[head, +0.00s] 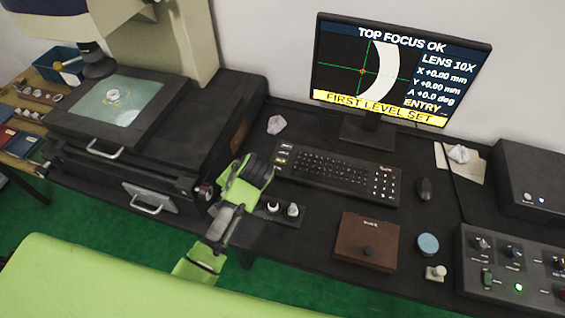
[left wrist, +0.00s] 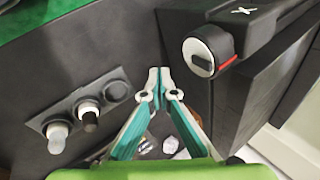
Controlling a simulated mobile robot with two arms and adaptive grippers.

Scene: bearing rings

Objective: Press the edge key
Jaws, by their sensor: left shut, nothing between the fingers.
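The keyboard (head: 337,175) lies on the dark desk below the monitor. Small lighter and yellowish keys sit at its left end, but their labels are too small to read, so I cannot tell which is the edge key. My left gripper (left wrist: 157,92) is shut and empty in the left wrist view, its two teal fingers meeting at the tips. In the head view my green arm reaches up to just left of the keyboard, and its wrist hides the fingertips. My right gripper is in neither view.
A measuring machine with a stage (head: 118,108) stands left, its round knob (left wrist: 198,57) close to my fingers. The monitor (head: 397,72) shows "TOP FOCUS OK" and "FIRST LEVEL SET".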

